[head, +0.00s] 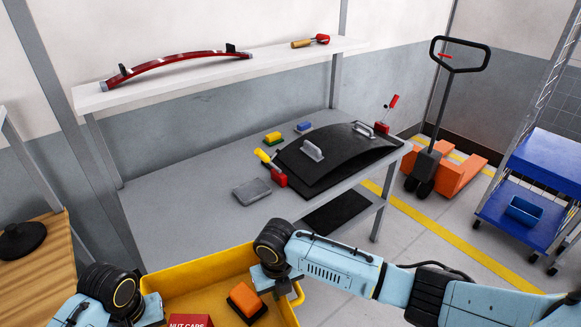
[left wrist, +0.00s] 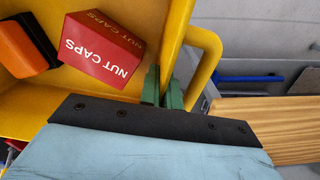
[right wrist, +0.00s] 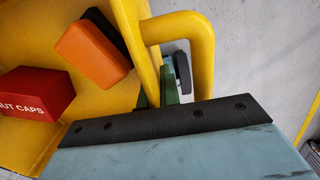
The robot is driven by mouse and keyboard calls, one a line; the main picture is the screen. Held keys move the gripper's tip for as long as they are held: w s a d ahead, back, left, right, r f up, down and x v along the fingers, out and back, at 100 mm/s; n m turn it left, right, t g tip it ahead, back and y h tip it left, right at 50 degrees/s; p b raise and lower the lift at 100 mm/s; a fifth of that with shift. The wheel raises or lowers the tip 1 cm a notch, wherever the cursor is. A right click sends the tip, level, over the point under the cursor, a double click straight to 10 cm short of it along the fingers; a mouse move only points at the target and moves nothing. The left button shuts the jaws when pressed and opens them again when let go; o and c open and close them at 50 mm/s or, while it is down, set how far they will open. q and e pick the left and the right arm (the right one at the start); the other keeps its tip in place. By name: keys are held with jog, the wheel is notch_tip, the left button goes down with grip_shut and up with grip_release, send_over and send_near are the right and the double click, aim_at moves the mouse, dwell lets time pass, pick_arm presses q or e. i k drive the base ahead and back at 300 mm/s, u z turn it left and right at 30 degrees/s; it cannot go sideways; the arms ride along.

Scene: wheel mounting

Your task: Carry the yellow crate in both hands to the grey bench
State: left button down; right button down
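The yellow crate (head: 196,271) is at the bottom of the head view, in front of the grey bench (head: 180,205); its near part is cut off. My left gripper (head: 152,308) is at its left side. In the left wrist view the green fingers (left wrist: 163,88) straddle the crate wall beside a handle. My right gripper (head: 277,284) is at the right side, its green fingers (right wrist: 160,92) astride the wall by the other handle. Both look shut on the crate. Inside lie a red NUT CAPS box (head: 190,321) and an orange-and-black block (head: 245,300).
The bench's left part is bare. A black curved panel (head: 335,155), a grey block (head: 252,191) and several small tools occupy its right part. A shelf (head: 215,72) hangs above. A wooden table (head: 40,262) stands left; an orange pallet jack (head: 450,172) and blue cart (head: 530,200) stand right.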

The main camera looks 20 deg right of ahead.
aim_at(198, 223)
jog(key=i, duration=1.35)
